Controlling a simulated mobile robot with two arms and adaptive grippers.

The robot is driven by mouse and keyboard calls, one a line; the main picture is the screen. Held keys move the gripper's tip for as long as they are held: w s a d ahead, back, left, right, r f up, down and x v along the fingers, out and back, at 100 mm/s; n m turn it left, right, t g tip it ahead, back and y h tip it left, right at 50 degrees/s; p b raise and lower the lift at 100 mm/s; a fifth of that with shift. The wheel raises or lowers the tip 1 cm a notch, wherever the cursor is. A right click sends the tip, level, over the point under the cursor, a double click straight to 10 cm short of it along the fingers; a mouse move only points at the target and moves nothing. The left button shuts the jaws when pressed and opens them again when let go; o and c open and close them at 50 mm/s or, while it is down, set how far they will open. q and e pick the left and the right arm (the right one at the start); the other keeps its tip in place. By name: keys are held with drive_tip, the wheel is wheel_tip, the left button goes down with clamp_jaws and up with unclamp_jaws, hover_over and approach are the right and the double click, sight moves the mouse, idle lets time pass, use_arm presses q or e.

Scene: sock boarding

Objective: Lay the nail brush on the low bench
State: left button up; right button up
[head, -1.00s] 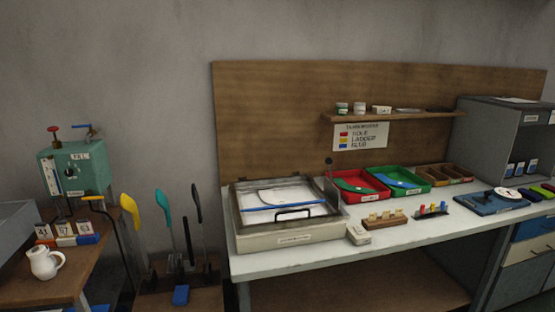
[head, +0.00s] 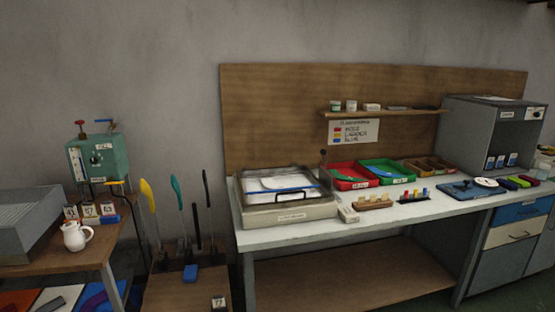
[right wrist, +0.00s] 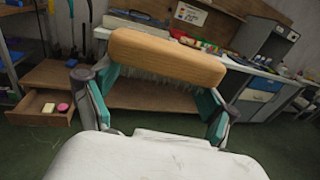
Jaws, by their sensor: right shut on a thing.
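The nail brush (right wrist: 165,57) has a light wooden back and pale bristles below. It is held crosswise between the teal-padded fingers of my right gripper (right wrist: 160,88), up in the air. My right gripper is shut on it and shows only in the right wrist view. A low wooden bench (head: 175,293), likely the low bench, stands at the lower left of centre in the head view, with upright coloured forms at its back. It also shows at the left of the right wrist view (right wrist: 52,73), beyond the brush and apart from it. My left gripper is not in view.
A blue block (head: 190,273) and a number card (head: 218,302) are on the low bench. Its drawer (right wrist: 40,118) is open with a yellow and a pink piece inside. The white worktable (head: 290,238) stands right of it, the side table (head: 100,262) left. Green floor lies in front.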

drive_tip(key=shift+w+f+n+y, duration=0.3)
drive_tip(key=shift+w, duration=0.1)
drive_tip(key=n+y, duration=0.1)
drive_tip(key=y, duration=0.1)
drive_tip(key=s+a+n+g+y, duration=0.1)
drive_tip(key=n+y, duration=0.1)
drive_tip(key=s+n+g+y, duration=0.1)
drive_tip(key=y, duration=0.2)
drive_tip(key=shift+a+r, duration=0.2)
drive_tip(key=shift+a, duration=0.1)
drive_tip(key=shift+w+d+m+t+h, duration=0.3)
drive_tip(key=shift+d+m+h, duration=0.15)
drive_tip(key=shift+h, duration=0.25)
drive_tip(key=m+h, duration=0.1)
drive_tip(key=h, duration=0.1)
drive_tip(key=w+m+t+h, duration=0.1)
drive_tip(key=h, duration=0.1)
drive_tip(key=m+h, duration=0.2)
drive_tip(key=shift+w+d, duration=0.2)
drive_tip(key=shift+d, duration=0.15)
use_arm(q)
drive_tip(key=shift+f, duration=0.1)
use_arm(e)
drive_tip(key=shift+d+h, duration=0.1)
drive_tip(key=shift+h, duration=0.3)
